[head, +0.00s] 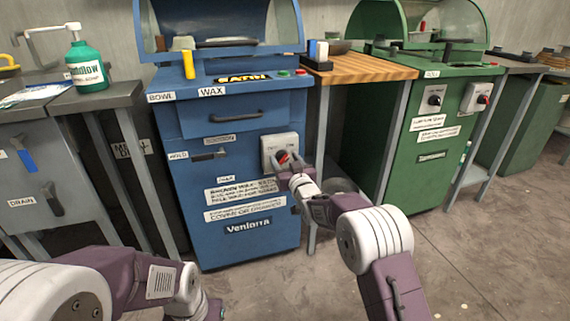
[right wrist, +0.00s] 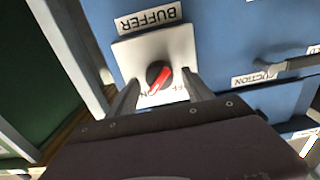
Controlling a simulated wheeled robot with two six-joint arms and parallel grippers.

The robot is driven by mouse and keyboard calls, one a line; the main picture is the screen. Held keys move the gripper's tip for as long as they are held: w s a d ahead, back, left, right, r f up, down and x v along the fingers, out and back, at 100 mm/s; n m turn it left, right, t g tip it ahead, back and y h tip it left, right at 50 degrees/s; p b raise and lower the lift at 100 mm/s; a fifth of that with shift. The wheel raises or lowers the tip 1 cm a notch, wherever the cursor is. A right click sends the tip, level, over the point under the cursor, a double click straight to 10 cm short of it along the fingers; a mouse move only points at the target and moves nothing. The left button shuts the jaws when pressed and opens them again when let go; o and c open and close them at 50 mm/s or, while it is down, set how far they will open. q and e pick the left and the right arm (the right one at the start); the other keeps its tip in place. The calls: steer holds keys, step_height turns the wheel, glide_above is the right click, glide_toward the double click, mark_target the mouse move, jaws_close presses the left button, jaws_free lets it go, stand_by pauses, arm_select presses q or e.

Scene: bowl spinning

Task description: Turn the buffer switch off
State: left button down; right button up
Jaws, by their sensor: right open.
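The buffer switch is a black round knob with a red bar (right wrist: 158,77) on a white plate (right wrist: 128,50) under a BUFFER label (right wrist: 148,18) in the right wrist view. The red bar is slanted, one end towards the small, partly hidden lettering. In the head view the plate (head: 270,143) is on the front of the blue machine, with the red knob partly behind my gripper. My right gripper (right wrist: 162,92) is open, its fingers on either side of the knob; I cannot tell whether they touch it.
The blue machine (head: 240,125) has a handled drawer (head: 236,116) and another handle (head: 208,155) left of the switch. A wooden-topped table (head: 360,68) and a green machine (head: 425,165) stand to the right. A grey cabinet (head: 50,150) is at left. Open floor (head: 470,260) lies at front right.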

steer(key=shift+w, duration=0.1)
jaws_close()
